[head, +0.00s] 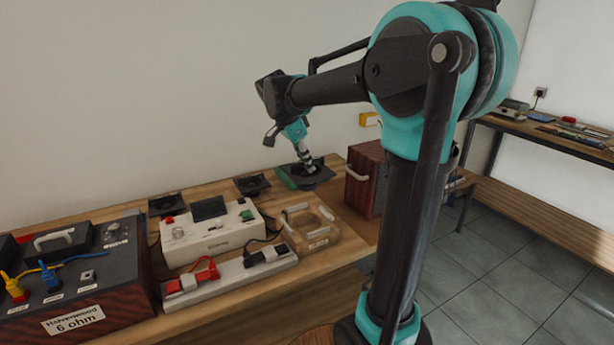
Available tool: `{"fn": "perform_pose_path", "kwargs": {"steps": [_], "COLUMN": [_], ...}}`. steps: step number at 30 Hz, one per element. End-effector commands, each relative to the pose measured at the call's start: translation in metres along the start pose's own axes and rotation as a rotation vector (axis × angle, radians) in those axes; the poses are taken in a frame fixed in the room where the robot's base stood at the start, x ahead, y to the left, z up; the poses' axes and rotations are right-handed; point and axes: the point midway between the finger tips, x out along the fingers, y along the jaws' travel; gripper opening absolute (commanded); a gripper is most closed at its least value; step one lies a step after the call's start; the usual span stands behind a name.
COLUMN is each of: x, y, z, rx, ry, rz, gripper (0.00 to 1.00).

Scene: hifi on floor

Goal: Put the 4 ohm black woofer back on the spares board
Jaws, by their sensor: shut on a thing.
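My gripper (306,162) points down at the back of the wooden bench and is shut on a black woofer (316,178) with a squarish dark frame. A strip of green (286,179) shows at the left of this woofer; I cannot tell what it belongs to. Whether the woofer touches the surface below is unclear. Two more black speaker units lie to the left along the wall, one in the middle (252,186) and one further left (167,205). No ohm marking is readable on any of them. I cannot make out which surface is the spares board.
A white instrument (212,238), a power strip (230,276) with plugs and a clear-sided tray (312,234) stand in front. A dark box labelled 6 ohm (80,270) is at left. A wooden cabinet (364,180) stands close right of my gripper. Another bench (550,135) is far right.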

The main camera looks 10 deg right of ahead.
Motion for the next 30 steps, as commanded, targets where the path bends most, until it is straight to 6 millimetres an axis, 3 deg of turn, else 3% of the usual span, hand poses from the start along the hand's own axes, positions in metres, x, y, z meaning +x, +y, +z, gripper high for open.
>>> {"fn": "perform_pose_path", "kwargs": {"steps": [6,22,26,30], "x": [-0.01,-0.011,-0.015,-0.024], "y": [0.0,-0.003,-0.019,-0.054], "z": [-0.004,-0.004,0.002,0.016], "rx": [0.0,-0.008,-0.06,-0.187], "ry": [0.001,0.001,0.001,0.001], "rz": [0.0,-0.003,-0.027,-0.079], "gripper": [0.0,0.0,0.0,0.0]}}
